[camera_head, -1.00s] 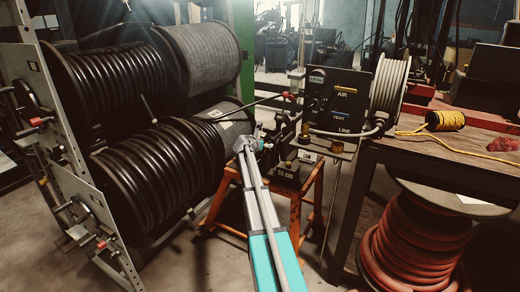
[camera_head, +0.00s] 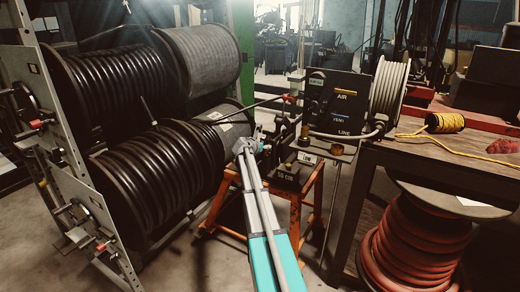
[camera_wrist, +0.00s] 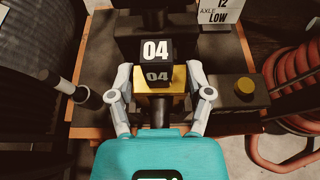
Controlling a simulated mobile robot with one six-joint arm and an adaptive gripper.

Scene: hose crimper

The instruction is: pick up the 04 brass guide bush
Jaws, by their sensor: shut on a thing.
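In the wrist view, the 04 brass guide bush (camera_wrist: 170,108) shows as a gold-coloured block with a dark top and face marked "04". The two grey fingers of my gripper (camera_wrist: 160,98) are closed in on its left and right sides. In the head view, my gripper (camera_head: 258,141) is at the crimper on the orange stand; the bush is too small and hidden to make out there.
The orange stand (camera_head: 295,215) carries the crimper. A dark box with a yellow knob (camera_wrist: 244,87) sits close on the right. A rod with a dark knob (camera_wrist: 82,94) is on the left. Black hose reels (camera_head: 150,170) stand left, a wooden bench (camera_head: 440,158) right.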

